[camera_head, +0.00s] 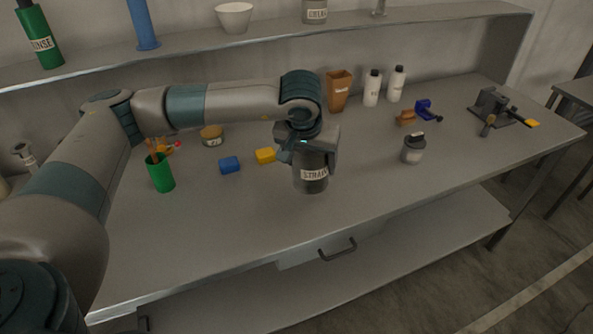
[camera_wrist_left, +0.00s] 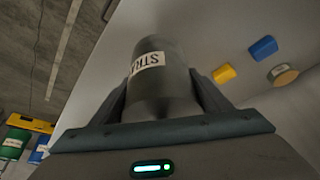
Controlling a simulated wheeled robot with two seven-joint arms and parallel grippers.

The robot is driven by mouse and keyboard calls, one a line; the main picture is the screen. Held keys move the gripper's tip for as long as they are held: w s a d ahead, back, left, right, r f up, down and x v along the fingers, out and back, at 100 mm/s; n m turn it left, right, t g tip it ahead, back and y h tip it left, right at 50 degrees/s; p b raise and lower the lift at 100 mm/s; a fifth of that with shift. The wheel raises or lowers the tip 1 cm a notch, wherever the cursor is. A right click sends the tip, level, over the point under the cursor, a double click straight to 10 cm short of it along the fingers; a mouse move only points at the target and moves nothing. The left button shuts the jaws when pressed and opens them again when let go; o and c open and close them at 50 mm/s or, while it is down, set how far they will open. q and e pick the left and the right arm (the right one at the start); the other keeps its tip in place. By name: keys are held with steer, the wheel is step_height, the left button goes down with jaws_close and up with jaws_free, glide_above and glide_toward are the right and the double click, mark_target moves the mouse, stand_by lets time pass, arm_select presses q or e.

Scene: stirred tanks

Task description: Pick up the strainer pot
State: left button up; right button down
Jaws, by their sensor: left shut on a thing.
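The strainer pot (camera_head: 311,178) is a dark grey cylinder with a pale label reading "STRAI...", near the middle of the bench in the head view. My left gripper (camera_head: 309,152) comes down over it from above and is shut on it, a finger on each side. In the left wrist view the pot (camera_wrist_left: 162,85) stands between the two fingers of the gripper (camera_wrist_left: 163,108), label facing up-left. The pot looks upright; whether its base touches the bench I cannot tell. My right gripper is in neither view.
A yellow block (camera_head: 265,156), a blue block (camera_head: 230,165) and a green cup (camera_head: 160,173) stand left of the pot. A small grey jar (camera_head: 413,148) stands to the right. An orange-brown container (camera_head: 339,92) and white bottles (camera_head: 373,88) stand behind. The bench front is clear.

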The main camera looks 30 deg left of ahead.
arm_select(q)
steer(key=shift+d+r, duration=0.15)
steer(key=shift+d, duration=0.05)
stand_by(0.5)
